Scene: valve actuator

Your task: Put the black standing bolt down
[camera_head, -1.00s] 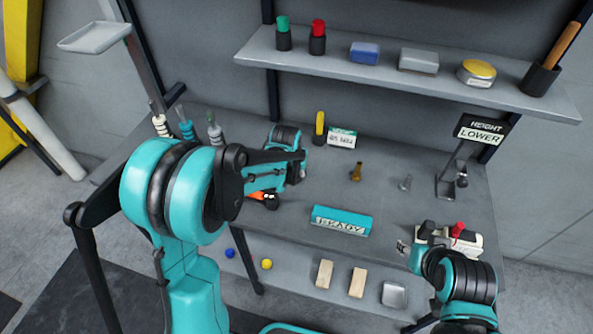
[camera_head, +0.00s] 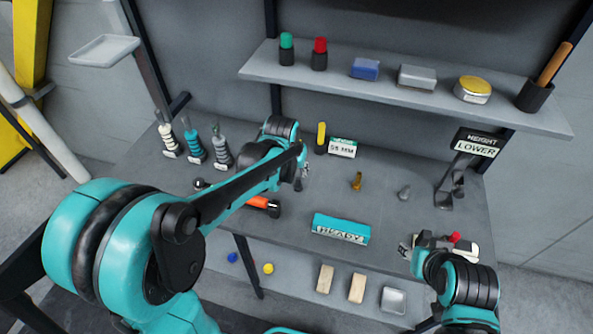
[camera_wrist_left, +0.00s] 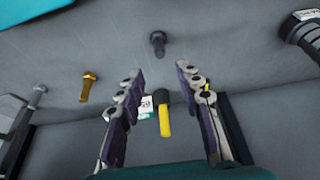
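The black bolt (camera_wrist_left: 158,43) shows in the left wrist view as a dark grey bolt on the tabletop, seemingly upright. It lies beyond the gap between my left fingertips, apart from them. My left gripper (camera_wrist_left: 157,78) is open and empty. In the head view my left gripper (camera_head: 302,172) is over the middle of the bench, small and partly hidden by its arm; I cannot make out the black bolt there. A brass bolt (camera_head: 357,181) and a grey bolt (camera_head: 404,193) stand to the right. My right gripper (camera_head: 405,250) is at the bench's right front; its fingers are unclear.
A teal block (camera_head: 341,229) lies at the front. A yellow-handled item (camera_head: 321,138) and a small sign (camera_head: 342,148) stand behind. An orange-handled tool (camera_head: 262,203) lies beneath my left arm. A shelf (camera_head: 400,90) overhangs the back.

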